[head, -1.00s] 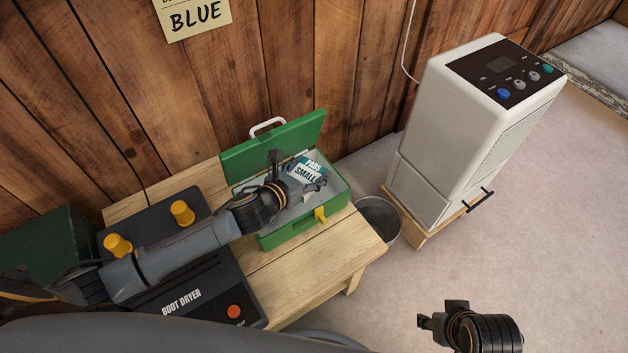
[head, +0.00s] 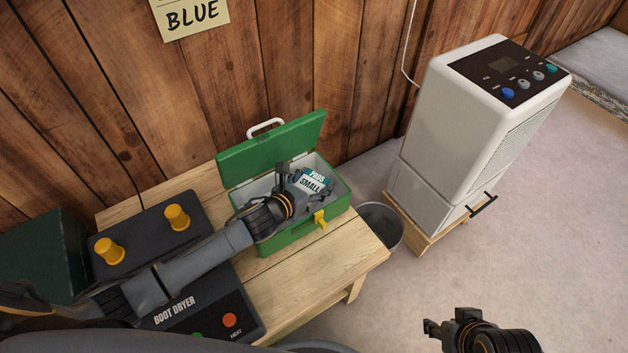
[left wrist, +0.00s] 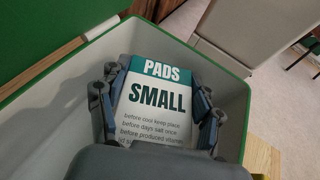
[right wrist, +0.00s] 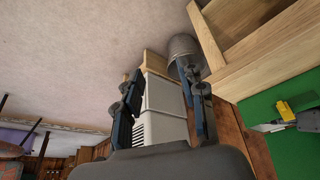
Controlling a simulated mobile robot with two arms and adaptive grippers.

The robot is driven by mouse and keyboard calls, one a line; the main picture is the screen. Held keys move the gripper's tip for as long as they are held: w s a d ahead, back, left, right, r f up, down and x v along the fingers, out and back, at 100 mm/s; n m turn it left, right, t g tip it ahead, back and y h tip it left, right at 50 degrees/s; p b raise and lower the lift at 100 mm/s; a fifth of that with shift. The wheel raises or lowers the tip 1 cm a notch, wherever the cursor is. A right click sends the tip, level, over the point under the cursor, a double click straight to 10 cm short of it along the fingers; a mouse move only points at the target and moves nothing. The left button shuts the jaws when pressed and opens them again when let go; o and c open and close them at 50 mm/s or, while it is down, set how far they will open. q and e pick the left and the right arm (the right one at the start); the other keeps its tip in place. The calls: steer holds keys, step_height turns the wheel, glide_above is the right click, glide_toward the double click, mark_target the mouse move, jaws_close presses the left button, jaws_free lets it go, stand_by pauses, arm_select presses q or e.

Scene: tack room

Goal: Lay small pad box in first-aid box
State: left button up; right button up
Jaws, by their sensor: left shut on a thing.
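The small pad box (head: 312,182) is white and teal, with "PADS SMALL" on its face. My left gripper (head: 302,182) is shut on it, inside the opening of the green first-aid box (head: 290,238). In the left wrist view the pad box (left wrist: 157,100) sits between both fingers, with the first-aid box's pale inner walls (left wrist: 232,100) around it. Whether it touches the floor of the first-aid box is hidden. The green lid (head: 272,145) stands open at the back. My right gripper (head: 445,322) is open and empty, away over the floor.
The first-aid box stands on a wooden bench (head: 330,250), right of a boot dryer (head: 190,295) with yellow posts. A metal bucket (head: 382,226) and a white appliance (head: 470,130) stand to the right. A wooden wall is behind. The floor at right is clear.

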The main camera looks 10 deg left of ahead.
arm_select(q)
steer(key=shift+f, duration=0.6)
steer(key=o, duration=1.2)
steer(key=shift+c, duration=0.2)
steer(key=shift+s+f, duration=0.1)
arm_select(e)
steer(key=w, duration=0.1)
steer(key=t, duration=0.1)
steer(key=w, duration=0.1)
steer(key=shift+w+a+r, duration=0.3)
steer(key=shift+a, duration=0.1)
steer(key=shift+s, duration=0.1)
steer(key=shift+s, duration=0.1)
